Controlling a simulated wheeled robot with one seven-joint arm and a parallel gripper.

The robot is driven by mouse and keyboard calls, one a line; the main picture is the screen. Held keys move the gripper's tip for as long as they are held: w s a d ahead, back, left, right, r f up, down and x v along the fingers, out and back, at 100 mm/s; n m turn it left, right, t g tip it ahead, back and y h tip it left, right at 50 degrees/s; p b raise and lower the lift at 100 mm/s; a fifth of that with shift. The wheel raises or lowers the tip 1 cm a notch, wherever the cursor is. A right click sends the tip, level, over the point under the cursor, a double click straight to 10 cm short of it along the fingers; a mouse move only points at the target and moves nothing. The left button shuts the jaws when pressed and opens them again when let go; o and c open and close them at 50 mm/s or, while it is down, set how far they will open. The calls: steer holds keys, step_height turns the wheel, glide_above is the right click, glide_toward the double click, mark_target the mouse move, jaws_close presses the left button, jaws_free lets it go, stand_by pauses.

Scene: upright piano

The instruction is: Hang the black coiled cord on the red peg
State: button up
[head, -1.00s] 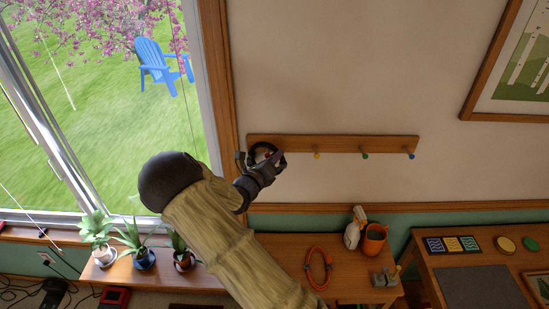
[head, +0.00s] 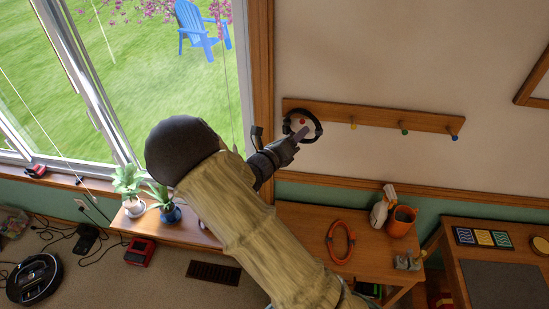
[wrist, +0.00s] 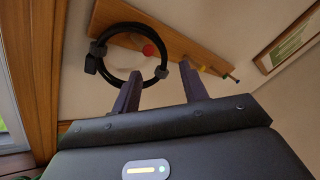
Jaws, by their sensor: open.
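The black coiled cord (head: 319,125) is a ring at the left end of the wooden peg rail (head: 380,116). The red peg (head: 302,121) shows inside the ring. In the wrist view the cord (wrist: 133,81) also encircles the red peg's round tip (wrist: 149,50). Whether the cord's weight rests on the peg, I cannot tell.
Yellow (head: 353,125), green (head: 404,131) and blue (head: 454,136) pegs to the right are bare. A window stands at the left.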

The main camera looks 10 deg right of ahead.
steer(key=b+v, duration=0.2)
steer(key=v, duration=0.8)
steer(key=shift+s, duration=0.1)
steer(key=s+d+f+m+g+y+b, duration=0.1)
steer(key=s+d+f+m+g+y, duration=0.1)
steer(key=s+d+f+m+g, duration=0.35)
steer(key=s+d+f+m+g+y, duration=0.3)
steer(key=s+d+m+g, duration=0.25)
steer(key=s+m, duration=0.4)
steer(key=a+r+m+y, duration=0.1)
steer(key=m+y, duration=0.1)
steer(key=m, duration=0.4)
steer(key=s+a+r+m+t+y, duration=0.1)
steer(key=a+m+y, duration=0.1)
steer(key=m, duration=0.5)
steer(key=s+a+m+y+b, duration=0.1)
steer(key=m+y, duration=0.3)
steer(key=m, duration=0.3)
steer(key=shift+s+a+r+t, duration=0.15)
steer(key=shift+a+r+t, duration=0.15)
steer(key=shift+a+r, duration=0.1)
